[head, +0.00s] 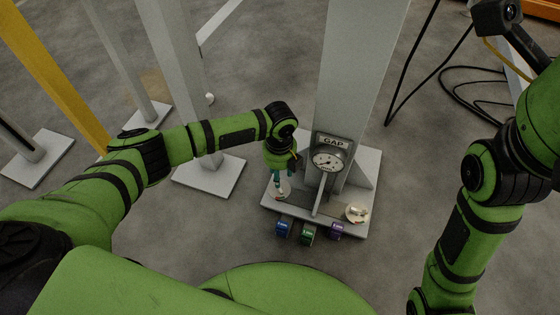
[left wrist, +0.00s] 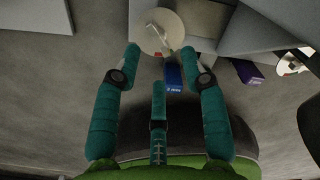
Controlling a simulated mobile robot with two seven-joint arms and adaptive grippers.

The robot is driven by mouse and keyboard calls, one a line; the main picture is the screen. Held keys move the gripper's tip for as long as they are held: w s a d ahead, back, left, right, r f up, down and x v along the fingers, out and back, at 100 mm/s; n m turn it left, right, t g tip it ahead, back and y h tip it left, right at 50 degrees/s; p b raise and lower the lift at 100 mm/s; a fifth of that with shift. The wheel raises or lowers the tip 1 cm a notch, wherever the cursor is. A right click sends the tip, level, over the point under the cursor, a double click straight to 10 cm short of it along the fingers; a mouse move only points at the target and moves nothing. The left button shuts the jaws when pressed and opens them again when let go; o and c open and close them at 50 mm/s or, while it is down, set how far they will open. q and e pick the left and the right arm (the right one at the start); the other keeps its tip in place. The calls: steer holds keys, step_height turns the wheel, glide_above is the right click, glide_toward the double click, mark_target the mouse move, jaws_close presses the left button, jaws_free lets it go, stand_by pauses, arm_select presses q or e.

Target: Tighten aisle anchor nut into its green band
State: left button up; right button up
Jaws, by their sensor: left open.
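My left gripper (head: 281,180) is open with teal fingers, pointing down over the left end of a grey base plate (head: 270,205). Under it is a round pale disc with a small fitting on top, partly hidden by the fingers; in the left wrist view this disc (left wrist: 152,42) lies just beyond and between the spread fingertips. Nothing is held. A second pale disc (head: 357,213) with a small fitting sits at the right of the plate. A gauge labelled GAP (head: 327,160) stands on the post; its bands are too small to read. Which fitting is the aisle anchor nut is unclear.
Blue (head: 283,228), green (head: 308,234) and purple (head: 336,230) labelled blocks line the plate's front edge. A thick grey post (head: 357,70) rises behind the gauge. Other posts and a yellow beam (head: 50,70) stand left. Black cables lie at upper right.

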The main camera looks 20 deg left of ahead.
arm_select(q)
step_height(320, 180, up, 6)
steer(key=shift+r, duration=0.25)
stand_by(0.5)
